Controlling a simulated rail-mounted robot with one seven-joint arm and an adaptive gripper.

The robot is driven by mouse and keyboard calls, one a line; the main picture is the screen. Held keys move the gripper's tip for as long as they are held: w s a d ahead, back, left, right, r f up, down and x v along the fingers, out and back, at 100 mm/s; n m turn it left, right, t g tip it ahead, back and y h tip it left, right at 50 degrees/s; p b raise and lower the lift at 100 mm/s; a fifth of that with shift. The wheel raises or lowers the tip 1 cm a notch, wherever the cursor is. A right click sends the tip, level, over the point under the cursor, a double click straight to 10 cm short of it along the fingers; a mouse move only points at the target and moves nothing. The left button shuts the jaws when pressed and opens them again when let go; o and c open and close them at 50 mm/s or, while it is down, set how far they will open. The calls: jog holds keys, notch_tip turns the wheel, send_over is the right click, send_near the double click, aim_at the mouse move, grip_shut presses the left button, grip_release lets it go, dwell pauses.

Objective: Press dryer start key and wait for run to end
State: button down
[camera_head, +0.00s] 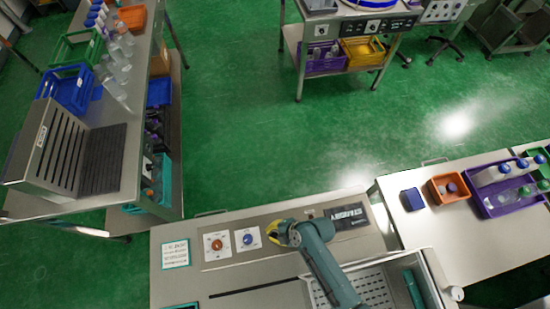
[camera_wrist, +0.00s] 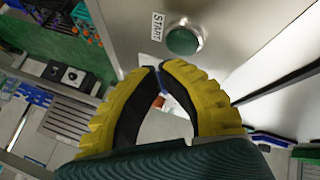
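The green round start key (camera_wrist: 183,41) sits in a metal collar on a grey panel, beside a white START label (camera_wrist: 157,27), in the wrist view. My gripper (camera_wrist: 160,67) has yellow fingers with black pads, and its tips meet with nothing seen between them. The tips appear just below the key in that view, and I see no contact. In the head view my gripper (camera_head: 276,232) is over the bench panel, right of the blue knob. I cannot make out the green key there; my gripper or arm may cover it.
The panel carries an orange knob (camera_head: 216,244), a blue knob (camera_head: 248,239) and a dark display (camera_head: 349,215). A slotted metal tray (camera_head: 375,288) is beside my arm. At right, a purple crate (camera_head: 484,204) holds bottles. Green floor is clear behind the bench.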

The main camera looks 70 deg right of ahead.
jog(key=shift+f+b, duration=0.4)
jog(key=shift+b, duration=0.1)
